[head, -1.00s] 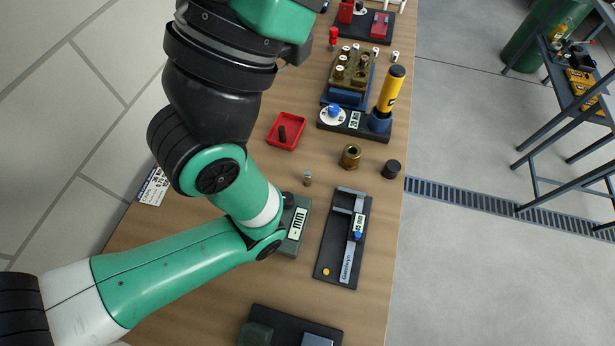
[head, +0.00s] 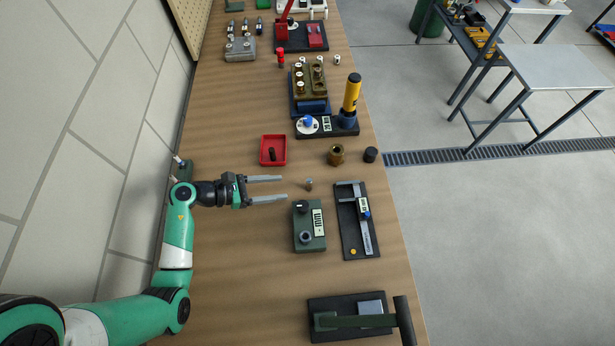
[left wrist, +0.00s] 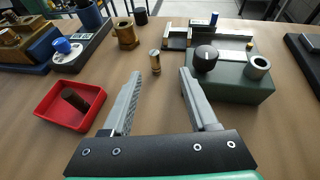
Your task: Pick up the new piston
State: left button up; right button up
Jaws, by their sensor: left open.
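A small upright metal cylinder with a brass-coloured body, which looks like the new piston (head: 309,184), stands on the bench between the red tray and the green gauge block. In the left wrist view the piston (left wrist: 155,62) stands beyond the fingertips, roughly in line with the gap between them. My left gripper (head: 284,188) is open and empty, low over the bench, its fingers pointing right toward the piston without touching it. The open fingers also show in the left wrist view (left wrist: 161,80). My right gripper is not in view.
A red tray (head: 262,156) holding a dark cylinder lies behind the gripper. A green gauge block (head: 310,244) and a caliper on a black base (head: 346,228) are near the piston. A brass bushing (head: 336,155) and a black cap (head: 371,155) stand farther back.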

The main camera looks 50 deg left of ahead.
aim_at(309, 180)
pick_arm(q)
jog(key=shift+w+a+r, duration=0.1)
jog(key=shift+a+r, duration=0.15)
jog(key=shift+a, duration=0.15)
jog(key=shift+f, duration=0.1)
jog(key=shift+w+f, duration=0.2)
jog(key=shift+w, duration=0.1)
jog(key=b+x, duration=0.1)
jog(key=x, duration=0.4)
jog(key=shift+w+d+b, duration=0.15)
jog(key=shift+w+b, duration=0.15)
jog(key=b+x, duration=0.1)
jog(key=x, duration=0.3)
jog(key=shift+w+d+f+b, duration=0.1)
jog(key=shift+f+b, duration=0.2)
jog(key=shift+w+d, duration=0.1)
jog(key=shift+w, duration=0.3)
jog(key=shift+c, duration=0.2)
grip_shut()
